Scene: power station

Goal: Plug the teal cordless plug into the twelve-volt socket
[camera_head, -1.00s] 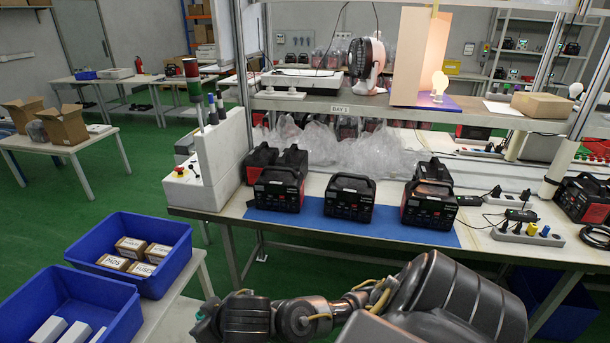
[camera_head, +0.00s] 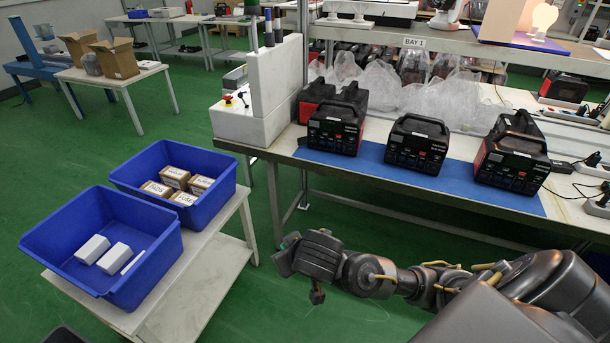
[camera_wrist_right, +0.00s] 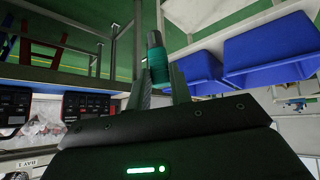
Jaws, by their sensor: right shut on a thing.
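The teal cordless plug (camera_wrist_right: 175,68) with a dark grey end is between the fingers of my right gripper (camera_wrist_right: 162,80) in the right wrist view, pointing away from the palm. My right gripper is shut on it. In the head view my right arm reaches left at the lower middle, over the floor in front of the bench. Black power stations with red sides (camera_head: 336,127), (camera_head: 417,143) and (camera_head: 512,155) stand in a row on a blue mat (camera_head: 459,184). Their front sockets are too small to tell apart. My left gripper is not in view.
A low cart (camera_head: 213,262) at left carries two blue bins (camera_head: 117,283) and (camera_head: 224,206), holding white and brown boxes. A white machine (camera_head: 245,120) stands at the bench's left end. A shelf (camera_head: 395,38) runs above the bench. Open green floor lies between cart and bench.

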